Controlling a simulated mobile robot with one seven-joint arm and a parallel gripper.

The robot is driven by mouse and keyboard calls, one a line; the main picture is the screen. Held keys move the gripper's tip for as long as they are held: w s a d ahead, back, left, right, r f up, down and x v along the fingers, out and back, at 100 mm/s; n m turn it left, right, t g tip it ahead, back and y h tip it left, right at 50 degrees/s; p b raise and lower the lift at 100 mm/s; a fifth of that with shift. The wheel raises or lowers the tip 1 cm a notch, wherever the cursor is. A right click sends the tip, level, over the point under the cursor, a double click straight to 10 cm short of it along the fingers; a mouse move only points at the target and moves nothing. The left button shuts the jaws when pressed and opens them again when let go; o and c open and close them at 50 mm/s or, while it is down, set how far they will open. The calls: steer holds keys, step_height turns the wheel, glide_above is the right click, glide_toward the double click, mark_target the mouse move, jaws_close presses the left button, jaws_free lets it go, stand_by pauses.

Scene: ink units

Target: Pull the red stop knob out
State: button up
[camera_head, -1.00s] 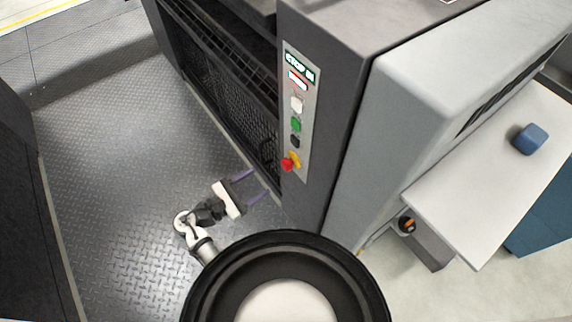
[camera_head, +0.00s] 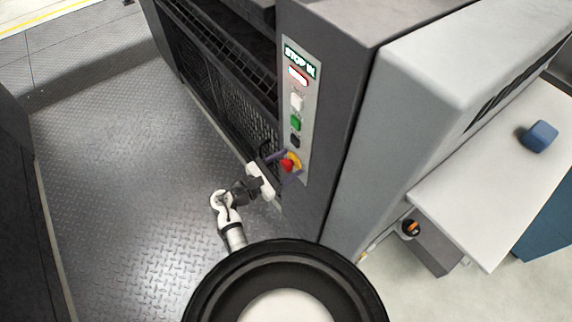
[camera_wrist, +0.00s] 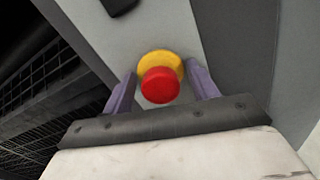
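The red stop knob (camera_head: 287,166) sits on a yellow base (camera_head: 294,158) at the lower end of the grey control panel (camera_head: 306,110). In the wrist view the red knob (camera_wrist: 160,85) stands in front of its yellow collar (camera_wrist: 163,65). My gripper (camera_head: 286,167) is at the knob, with its purple fingers on either side of it. In the wrist view my gripper's fingers (camera_wrist: 163,88) are apart, with a gap visible between each finger and the knob. The panel's display (camera_head: 300,60) appears to read "STOP IN".
Above the knob are a black button (camera_head: 295,141), a green button (camera_head: 295,122), a white button (camera_head: 296,102) and a lit red-edged indicator (camera_head: 298,76). A white table (camera_head: 480,190) with a blue block (camera_head: 539,136) stands right. The metal floor (camera_head: 120,180) at left is clear.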

jaws_close()
steer(key=shift+s+a+r+p, duration=0.2)
steer(key=shift+s+a+p, duration=0.2)
steer(key=shift+a+p, duration=0.35)
steer(key=shift+s+f, duration=0.15)
steer(key=shift+f, duration=0.15)
steer(key=shift+o, duration=0.3)
jaws_free()
steer(key=shift+r, duration=0.1)
steer(key=v, duration=1.4)
steer(key=shift+b, duration=0.3)
